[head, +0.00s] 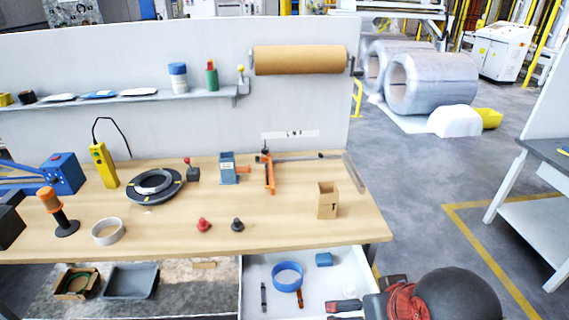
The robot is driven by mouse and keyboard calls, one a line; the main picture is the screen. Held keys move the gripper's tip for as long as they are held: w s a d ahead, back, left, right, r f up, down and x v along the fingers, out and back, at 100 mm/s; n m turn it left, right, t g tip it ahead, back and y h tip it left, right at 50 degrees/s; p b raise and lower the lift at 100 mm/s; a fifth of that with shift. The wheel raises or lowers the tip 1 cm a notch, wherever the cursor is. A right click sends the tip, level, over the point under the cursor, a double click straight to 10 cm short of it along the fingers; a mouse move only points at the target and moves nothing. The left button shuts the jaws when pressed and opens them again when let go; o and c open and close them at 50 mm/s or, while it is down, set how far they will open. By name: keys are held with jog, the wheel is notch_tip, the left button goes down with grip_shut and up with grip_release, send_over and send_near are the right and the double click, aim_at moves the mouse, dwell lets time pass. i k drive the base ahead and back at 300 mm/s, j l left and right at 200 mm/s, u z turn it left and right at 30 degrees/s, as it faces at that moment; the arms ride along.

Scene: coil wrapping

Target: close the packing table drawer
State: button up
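The packing table (290,215) has a light wooden top. Its white drawer (335,283) stands open below the front edge at the right, pulled out toward the bottom of the picture. Its front panel is cut off by the bottom edge. In the drawer lie a blue ring (287,276), a small blue block (324,259), a dark slim tool (263,296) and another slim tool partly behind the ring. My gripper (335,310) is at the lower right, over or beside the drawer's right side, pointing left. Its fingers are small and partly cut off, so their opening is unclear.
A cardboard box (327,200) stands near the tabletop's right end. A grey tray (131,281) and a small carton (76,283) sit on the lower shelf, left of the drawer. Open floor (430,220) lies right of the table; another table (540,195) stands far right.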

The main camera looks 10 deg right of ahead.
aim_at(350, 266)
jog(key=k+j+z, duration=0.15)
jog(key=j, duration=1.25)
jog(key=i, duration=0.05)
